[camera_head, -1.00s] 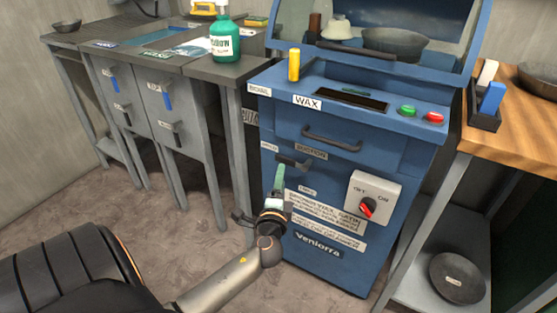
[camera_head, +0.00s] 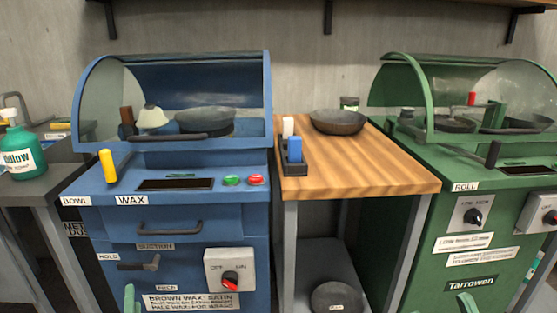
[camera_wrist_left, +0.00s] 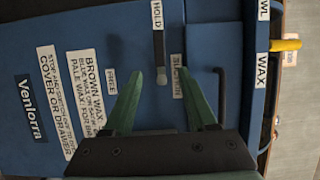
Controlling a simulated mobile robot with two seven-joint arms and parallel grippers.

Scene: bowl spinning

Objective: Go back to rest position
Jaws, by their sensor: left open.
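My left gripper (camera_wrist_left: 162,78) is open and empty in the left wrist view, its two green fingers apart in front of the blue machine (camera_wrist_left: 50,40). The dark hold lever (camera_wrist_left: 160,60) shows between and beyond the fingers; I see no contact. In the head view only a green tip of my left gripper (camera_head: 129,298) shows at the bottom edge, before the blue machine (camera_head: 190,225). Another green tip, seemingly my right gripper (camera_head: 467,304), shows at the bottom edge before the green machine (camera_head: 385,215); its jaws cannot be judged.
A wooden-topped table (camera_head: 370,170) stands between the machines, with a dark bowl (camera_head: 338,121) and a small holder (camera_head: 293,160) on it. Another bowl (camera_head: 335,297) lies on its lower shelf. A green bottle (camera_head: 20,150) stands at left.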

